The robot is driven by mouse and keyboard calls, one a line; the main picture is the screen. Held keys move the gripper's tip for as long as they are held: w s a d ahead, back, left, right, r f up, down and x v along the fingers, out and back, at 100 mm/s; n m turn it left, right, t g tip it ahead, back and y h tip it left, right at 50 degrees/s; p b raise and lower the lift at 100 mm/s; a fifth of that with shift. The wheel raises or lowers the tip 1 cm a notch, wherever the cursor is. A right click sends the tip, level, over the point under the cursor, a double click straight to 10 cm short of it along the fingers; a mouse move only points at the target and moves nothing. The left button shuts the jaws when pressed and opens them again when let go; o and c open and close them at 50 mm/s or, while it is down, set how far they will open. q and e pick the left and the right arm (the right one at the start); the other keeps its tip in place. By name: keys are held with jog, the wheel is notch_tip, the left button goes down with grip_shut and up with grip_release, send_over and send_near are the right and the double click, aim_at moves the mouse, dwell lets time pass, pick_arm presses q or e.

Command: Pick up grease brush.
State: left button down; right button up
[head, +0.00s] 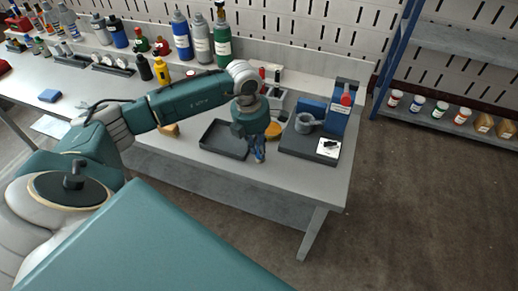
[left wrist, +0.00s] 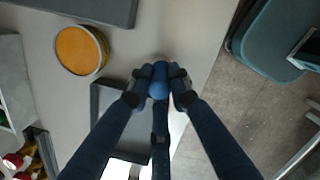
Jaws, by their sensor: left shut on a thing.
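My left gripper (head: 258,156) is over the front part of the workbench, between a dark tray and a dark fixture base. In the left wrist view its dark blue fingers (left wrist: 158,92) are closed around a blue rounded piece (left wrist: 159,80). This piece looks like the handle of the grease brush; its bristles are hidden. A round tin with an orange top (left wrist: 80,50) stands on the bench beside the gripper, and its orange top also shows behind the gripper in the head view (head: 273,130). My right gripper is not in view.
The shallow dark tray (head: 224,153) lies left of the gripper. The fixture base (head: 293,151) with a grey ring and blue block stands right, near the bench's right edge. Bottles (head: 200,40) line the back. A shelf with jars (head: 440,109) stands at right.

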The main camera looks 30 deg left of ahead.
pick_arm(q)
notch_tip(320, 180, up, 20)
jog(key=b, duration=0.2)
jog(key=shift+f, duration=0.15)
dwell(1.5)
